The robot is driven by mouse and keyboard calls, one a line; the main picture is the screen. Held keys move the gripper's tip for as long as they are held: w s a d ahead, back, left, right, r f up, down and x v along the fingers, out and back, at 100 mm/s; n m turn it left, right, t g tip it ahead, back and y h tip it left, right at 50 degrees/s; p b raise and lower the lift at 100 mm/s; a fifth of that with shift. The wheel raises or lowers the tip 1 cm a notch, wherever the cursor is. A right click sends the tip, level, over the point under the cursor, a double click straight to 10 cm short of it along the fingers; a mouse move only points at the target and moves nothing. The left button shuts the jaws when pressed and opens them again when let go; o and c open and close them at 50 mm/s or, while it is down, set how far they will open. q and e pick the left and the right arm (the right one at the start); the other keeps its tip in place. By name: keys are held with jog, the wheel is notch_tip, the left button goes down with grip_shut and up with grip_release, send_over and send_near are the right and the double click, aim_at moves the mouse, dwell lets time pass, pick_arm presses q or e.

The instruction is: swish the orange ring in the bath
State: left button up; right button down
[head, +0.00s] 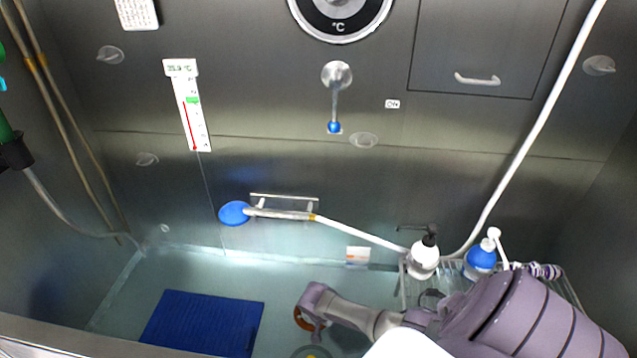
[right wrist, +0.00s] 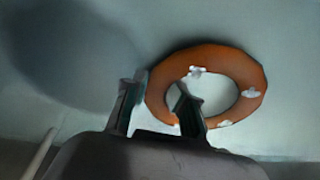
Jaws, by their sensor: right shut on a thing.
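The orange ring (right wrist: 252,76) fills the middle right of the right wrist view, with several small white patches on it. My right gripper (right wrist: 154,98) is shut on its left rim, with one finger inside the hole and the other outside. In the head view the ring (head: 301,318) shows only in part, beside my right gripper (head: 318,322), low over the bath. The bath (head: 195,270) has a pale bluish floor or water. I cannot tell whether the ring touches it. My left gripper is not in view.
A blue mat (head: 205,322) lies at the bath's left. A wire rack (head: 404,290) with a white bottle (head: 422,262) and a blue bottle (head: 481,259) stands at the right, behind my arm. A blue-headed shower (head: 234,213) hangs on the back wall. A thermometer strip (head: 193,115) hangs there too.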

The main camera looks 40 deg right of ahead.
jog(key=shift+s+d+p, duration=0.7)
jog(key=shift+s+d, duration=0.55)
jog(key=shift+s, duration=0.3)
jog(key=shift+w+a+b, duration=0.45)
jog(key=shift+w+a, duration=0.65)
jog(key=shift+w, duration=0.3)
jog(key=shift+w+a+b, duration=0.45)
jog(key=shift+w+a, duration=0.65)
jog(key=shift+w, duration=0.25)
jog(key=shift+s+d+r+p, duration=0.1)
jog(key=shift+s+d+p, duration=0.15)
jog(key=shift+s+p, duration=0.05)
jog(key=s+d+p, duration=0.1)
jog(key=s, duration=0.1)
jog(key=s+d+p, duration=0.1)
jog(key=s+d, duration=0.1)
jog(key=shift+s+d, duration=0.45)
jog(key=shift+d, duration=0.05)
jog(key=shift+p, duration=0.3)
notch_tip(320, 180, up, 12)
jog(key=p, duration=1.2)
